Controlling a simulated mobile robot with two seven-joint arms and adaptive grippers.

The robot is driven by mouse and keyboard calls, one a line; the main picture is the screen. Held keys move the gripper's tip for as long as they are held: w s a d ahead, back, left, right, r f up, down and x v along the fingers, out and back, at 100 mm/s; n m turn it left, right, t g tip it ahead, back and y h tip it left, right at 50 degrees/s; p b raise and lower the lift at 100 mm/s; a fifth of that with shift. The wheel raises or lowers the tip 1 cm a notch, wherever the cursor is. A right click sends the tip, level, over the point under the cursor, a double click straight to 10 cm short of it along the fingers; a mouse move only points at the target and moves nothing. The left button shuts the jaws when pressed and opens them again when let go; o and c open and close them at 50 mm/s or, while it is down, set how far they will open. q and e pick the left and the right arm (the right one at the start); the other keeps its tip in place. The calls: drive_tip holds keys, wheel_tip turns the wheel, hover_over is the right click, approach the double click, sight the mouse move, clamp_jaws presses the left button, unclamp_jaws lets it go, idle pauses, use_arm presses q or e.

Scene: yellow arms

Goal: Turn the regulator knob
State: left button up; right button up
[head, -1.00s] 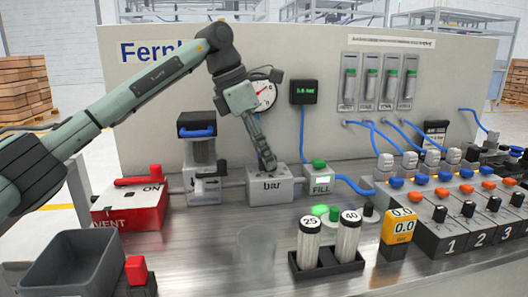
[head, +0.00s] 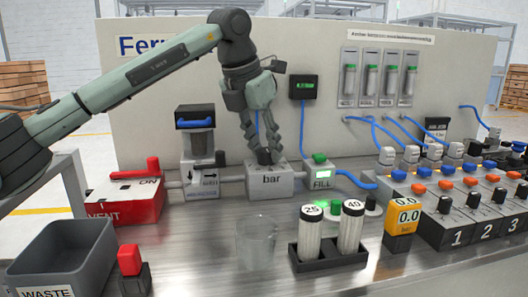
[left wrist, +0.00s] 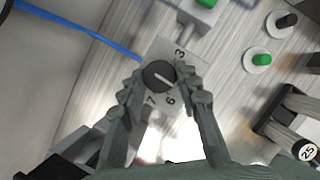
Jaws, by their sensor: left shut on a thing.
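The regulator is a light grey block marked "bar" (head: 272,182) in the middle of the bench in the head view. Its round dark knob (left wrist: 158,75) shows in the left wrist view, with a pale pointer line and the numbers 3, 6 and 7 visible around it. My left gripper (head: 266,158) points down onto the block. In the left wrist view its fingers (left wrist: 160,80) are shut on the knob from both sides. In the head view the fingertips hide the knob. My right gripper is not in view.
The red VENT block (head: 125,205) and a grey filter unit (head: 202,180) stand left of the regulator. The FILL block (head: 320,180) with its green button is close on the right. A black rack (head: 330,262) with two cylinders stands in front. A grey waste bin (head: 60,262) is front left.

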use_arm(q)
drive_tip(key=n+y+b, duration=0.1)
drive_tip(key=n, duration=0.2)
drive_tip(key=shift+d+t, duration=0.15)
drive_tip(key=shift+t, duration=0.15)
drive_tip(key=shift+n, duration=0.3)
drive_tip(key=shift+r+n+y+b, duration=0.1)
drive_tip(key=shift+n+y+b, duration=0.3)
drive_tip(key=shift+n, duration=0.4)
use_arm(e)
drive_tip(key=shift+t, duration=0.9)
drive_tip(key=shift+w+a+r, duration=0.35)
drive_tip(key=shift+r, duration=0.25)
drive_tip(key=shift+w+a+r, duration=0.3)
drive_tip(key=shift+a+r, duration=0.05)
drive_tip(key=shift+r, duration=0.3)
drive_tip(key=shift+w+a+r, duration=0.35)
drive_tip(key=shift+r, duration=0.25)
use_arm(q)
drive_tip(key=o, duration=1.2)
drive_tip(key=shift+c, duration=0.2)
drive_tip(key=shift+s, duration=0.1)
drive_tip(key=v, duration=1.2)
